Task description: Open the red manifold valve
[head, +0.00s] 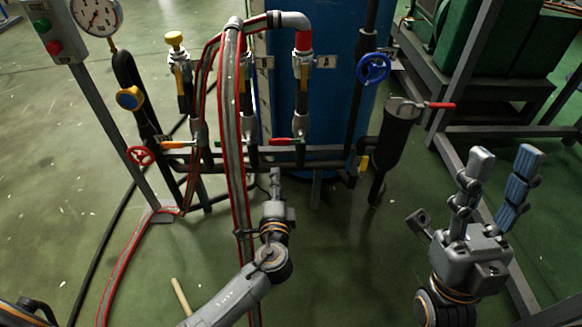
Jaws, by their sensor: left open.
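Several red valve parts show, and I cannot tell for certain which is the manifold valve. A red lever handle (282,141) lies across the pipes at the middle, in front of the blue tank. A small red handwheel (140,156) is at the left, and a red lever (440,105) sticks out from the dark canister at the right. My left gripper (276,182) is seen edge-on, open, just below the middle red handle and apart from it in the picture. My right gripper (463,188) is open and empty at the lower right, fingers up and apart.
A hose with red stripes (232,120) hangs close left of my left gripper. A blue handwheel (373,67), a dark canister (396,135) and a pressure gauge (97,14) surround the pipes. Dark horizontal pipes run behind my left gripper. Green floor (345,255) is clear between the arms.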

